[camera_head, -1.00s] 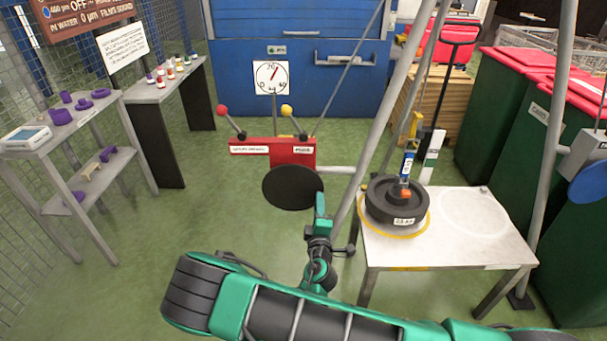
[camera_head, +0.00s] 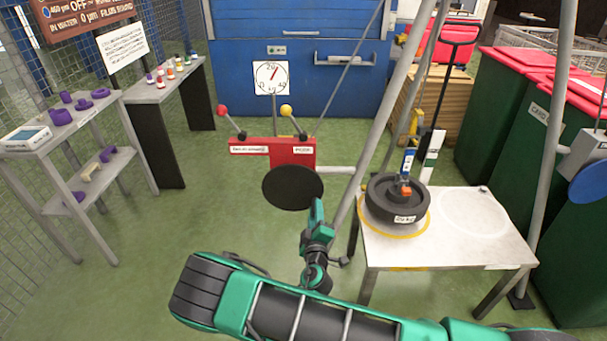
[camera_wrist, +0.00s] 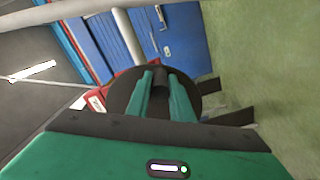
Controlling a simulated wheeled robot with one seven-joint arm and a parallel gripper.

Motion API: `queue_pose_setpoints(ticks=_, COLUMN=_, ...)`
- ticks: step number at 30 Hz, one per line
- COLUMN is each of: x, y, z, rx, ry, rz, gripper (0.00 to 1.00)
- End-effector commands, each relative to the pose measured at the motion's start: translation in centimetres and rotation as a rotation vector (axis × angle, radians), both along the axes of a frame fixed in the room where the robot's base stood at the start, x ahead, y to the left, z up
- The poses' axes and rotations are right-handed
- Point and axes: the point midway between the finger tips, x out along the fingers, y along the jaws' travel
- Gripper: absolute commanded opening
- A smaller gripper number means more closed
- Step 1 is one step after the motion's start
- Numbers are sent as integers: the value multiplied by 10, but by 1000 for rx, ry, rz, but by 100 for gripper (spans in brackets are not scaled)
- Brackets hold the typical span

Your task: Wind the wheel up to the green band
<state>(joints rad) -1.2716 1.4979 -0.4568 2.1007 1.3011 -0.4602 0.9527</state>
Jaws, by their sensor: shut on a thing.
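The wheel is a black disc (camera_head: 293,187) on the front of a red winch box (camera_head: 293,153). It also shows in the wrist view (camera_wrist: 193,80). My gripper (camera_head: 317,208) is at the disc's lower right edge. In the wrist view its green fingers (camera_wrist: 163,88) are shut around a dark grey knob (camera_wrist: 160,70) standing out from the disc. A black weight (camera_head: 384,207) is over the yellow ring (camera_head: 420,231) on the white table, with an orange and blue hook above it. A white post (camera_head: 431,158) with green marking stands behind. Its exact green band is hard to make out.
A white dial (camera_head: 271,77) stands above the winch box. A red-knobbed lever (camera_head: 227,116) and a yellow-knobbed lever (camera_head: 292,117) rise from the box. Grey tripod legs (camera_head: 392,105) stand beside the table (camera_head: 460,255). Shelves are at the left; green bins are at the right.

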Motion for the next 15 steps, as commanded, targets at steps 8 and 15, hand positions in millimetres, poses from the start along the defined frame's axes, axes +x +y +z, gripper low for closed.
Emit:
queue_pose_setpoints(ticks=8, x=-1, y=10, z=-20, rx=184, ry=8, rz=0, gripper=0)
queue_pose_setpoints(ticks=15, x=-1, y=16, z=-26, rx=290, ry=4, rz=1, gripper=0)
